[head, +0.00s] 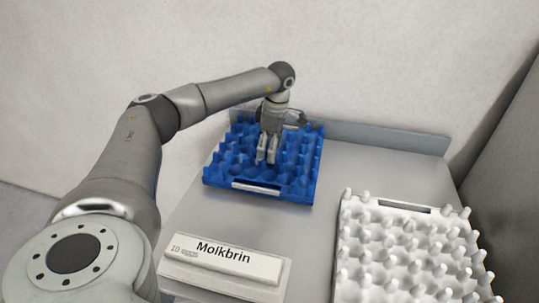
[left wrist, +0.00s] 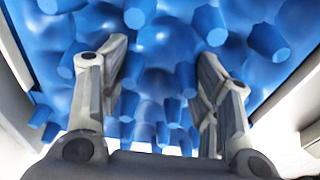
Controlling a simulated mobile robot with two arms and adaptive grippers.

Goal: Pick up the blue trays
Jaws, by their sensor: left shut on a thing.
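A blue egg tray (head: 222,172) with rows of pegs and a pale label on its front edge is at the back left of the grey surface. I cannot tell whether it is one tray or a stack, or whether it touches the surface. My left gripper (head: 267,152) points down into the middle of it, shut on the tray's raised part. In the left wrist view the blue tray (left wrist: 160,85) fills most of the picture, with my left gripper's fingers (left wrist: 163,60) among its pegs. My right gripper is not in view.
A white egg tray (head: 400,242) stands at the front right. A box labelled "Molkbrin" (head: 225,262) lies at the front. A low grey rim (head: 385,136) runs along the back, and a dark wall (head: 505,160) is at the right. Bare surface lies between the two trays.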

